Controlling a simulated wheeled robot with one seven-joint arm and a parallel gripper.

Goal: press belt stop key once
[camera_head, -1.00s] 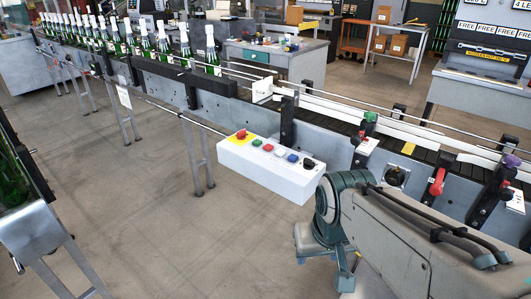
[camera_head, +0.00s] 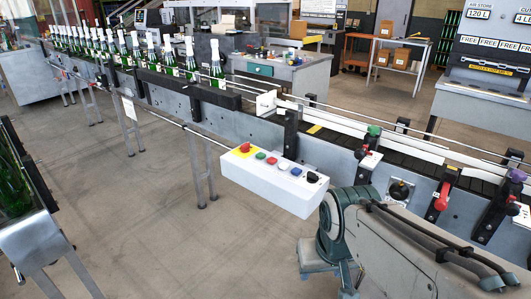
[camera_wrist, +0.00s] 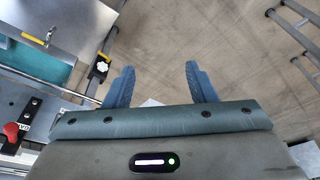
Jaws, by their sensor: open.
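The white control box (camera_head: 275,192) stands beside the conveyor in the head view. Its top carries a row of keys: a red mushroom button (camera_head: 245,147) on a yellow plate, then green (camera_head: 260,156), red (camera_head: 272,161), white, blue and black ones. Key labels are too small to read, so I cannot confirm which is belt stop. My gripper (camera_wrist: 160,84) shows in the wrist view with its two blue fingers wide apart and nothing between them, over bare floor. It is not clearly seen in the head view. The control box cannot be made out in the wrist view.
The conveyor (camera_head: 240,115) runs across the head view, with green bottles (camera_head: 192,62) lined up at its left. Red (camera_head: 441,196) and black (camera_head: 400,190) knobs sit on its side near my arm. A metal bin (camera_head: 40,238) stands at left. Floor before the box is clear.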

